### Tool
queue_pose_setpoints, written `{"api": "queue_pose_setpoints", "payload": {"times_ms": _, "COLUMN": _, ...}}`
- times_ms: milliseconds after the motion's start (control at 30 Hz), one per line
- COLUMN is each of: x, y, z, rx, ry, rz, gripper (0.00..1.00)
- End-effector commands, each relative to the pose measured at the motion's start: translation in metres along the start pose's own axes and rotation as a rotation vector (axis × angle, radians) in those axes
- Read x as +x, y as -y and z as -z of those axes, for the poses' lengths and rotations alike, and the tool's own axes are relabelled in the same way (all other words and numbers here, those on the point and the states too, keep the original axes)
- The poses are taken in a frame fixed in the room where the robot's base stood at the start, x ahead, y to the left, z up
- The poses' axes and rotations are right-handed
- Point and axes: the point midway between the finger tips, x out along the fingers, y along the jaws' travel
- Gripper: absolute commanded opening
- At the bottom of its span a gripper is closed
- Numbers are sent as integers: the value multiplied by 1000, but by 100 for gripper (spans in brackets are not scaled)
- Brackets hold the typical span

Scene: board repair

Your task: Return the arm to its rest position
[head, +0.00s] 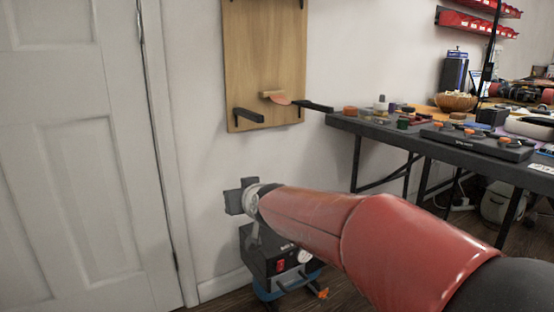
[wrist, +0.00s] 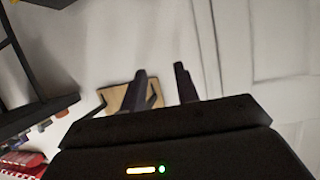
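My red arm reaches from the lower right to the middle of the head view. My gripper (head: 240,198) is a dark shape at its end, in front of the white wall and above a black boxy machine. In the wrist view the two dark fingers of my gripper (wrist: 161,80) stand apart with nothing seen between them, so it is open and empty. Part of the gripper is hidden behind the wrist in the head view.
A wooden board (head: 264,55) with black brackets hangs on the wall. The black machine (head: 262,262) stands on the floor below my gripper. A dark worktable (head: 440,150) with small parts is at right. A white door (head: 75,160) is at left.

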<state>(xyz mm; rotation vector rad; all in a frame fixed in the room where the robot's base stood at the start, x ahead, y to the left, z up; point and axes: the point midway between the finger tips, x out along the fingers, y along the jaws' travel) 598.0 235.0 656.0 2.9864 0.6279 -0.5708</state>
Motion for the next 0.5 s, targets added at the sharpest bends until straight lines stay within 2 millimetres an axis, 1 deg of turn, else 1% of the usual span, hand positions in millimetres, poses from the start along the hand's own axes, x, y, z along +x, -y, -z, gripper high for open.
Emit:
{"api": "queue_pose_setpoints", "payload": {"times_ms": 33, "x": -33, "y": -15, "z": -11, "rx": -5, "ry": 52, "rz": -26, "gripper": 31}}
{"api": "queue_pose_setpoints", "payload": {"times_ms": 67, "x": -49, "y": -23, "z": -21, "rx": -2, "ry": 91, "rz": -40, "gripper": 31}}
{"api": "queue_pose_setpoints", "payload": {"times_ms": 100, "x": -72, "y": -33, "z": -34, "rx": 1, "ry": 141, "rz": -60, "gripper": 31}}
{"api": "queue_pose_setpoints", "payload": {"times_ms": 167, "x": -107, "y": -48, "z": -57, "rx": 14, "ry": 217, "rz": -95, "gripper": 31}}
{"api": "queue_pose_setpoints", "payload": {"times_ms": 200, "x": -130, "y": -57, "z": -74, "rx": 28, "ry": 267, "rz": -120, "gripper": 31}}
{"api": "queue_pose_setpoints", "payload": {"times_ms": 267, "x": -164, "y": -68, "z": -99, "rx": 52, "ry": 340, "rz": -155, "gripper": 31}}
{"api": "queue_pose_setpoints", "payload": {"times_ms": 300, "x": -184, "y": -74, "z": -115, "rx": 70, "ry": 383, "rz": -178, "gripper": 31}}
{"api": "queue_pose_setpoints", "payload": {"times_ms": 400, "x": -226, "y": -84, "z": -152, "rx": 114, "ry": 476, "rz": -227, "gripper": 31}}
{"api": "queue_pose_setpoints", "payload": {"times_ms": 500, "x": -262, "y": -90, "z": -184, "rx": 157, "ry": 552, "rz": -267, "gripper": 31}}
